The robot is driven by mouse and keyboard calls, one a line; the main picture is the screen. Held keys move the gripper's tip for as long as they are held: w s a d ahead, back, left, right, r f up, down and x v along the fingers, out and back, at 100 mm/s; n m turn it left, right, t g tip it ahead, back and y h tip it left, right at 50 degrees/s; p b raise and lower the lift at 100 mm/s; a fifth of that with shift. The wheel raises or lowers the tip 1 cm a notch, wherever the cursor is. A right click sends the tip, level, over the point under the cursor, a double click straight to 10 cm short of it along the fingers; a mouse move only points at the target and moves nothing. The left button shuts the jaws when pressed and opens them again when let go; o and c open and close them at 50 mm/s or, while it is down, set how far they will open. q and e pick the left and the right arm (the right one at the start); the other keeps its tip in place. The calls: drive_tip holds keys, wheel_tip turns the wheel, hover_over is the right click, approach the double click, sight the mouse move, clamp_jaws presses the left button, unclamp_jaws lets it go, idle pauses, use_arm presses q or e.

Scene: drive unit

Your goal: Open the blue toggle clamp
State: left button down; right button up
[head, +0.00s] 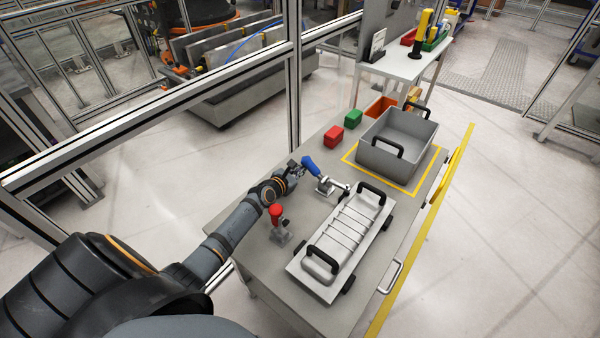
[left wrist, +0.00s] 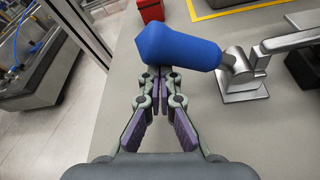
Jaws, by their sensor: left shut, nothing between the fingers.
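The blue toggle clamp has a thick blue handle (head: 311,165) and a metal base (head: 325,186) at the far left corner of the grey part. In the left wrist view the blue handle (left wrist: 180,47) lies across the top, joined to the metal linkage (left wrist: 242,72) at right. Its metal arm reaches right, towards the part. My left gripper (head: 297,168) is at the handle's free end; its shut fingertips (left wrist: 160,82) are empty and close to the handle, overlapped by it in the wrist view. I cannot tell whether they touch. My right gripper is not in view.
A red-handled clamp (head: 277,215) stands near my left forearm. The ribbed grey part (head: 345,235) with black handles lies right of the clamps. A grey bin (head: 397,143), a red box (head: 333,136) and a green box (head: 353,119) stand farther back. A frame post (head: 293,60) rises behind the table.

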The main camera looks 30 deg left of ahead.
use_arm(q)
drive_tip(key=shift+s, duration=0.1)
drive_tip(key=v, duration=0.7)
drive_tip(key=shift+s, duration=0.15)
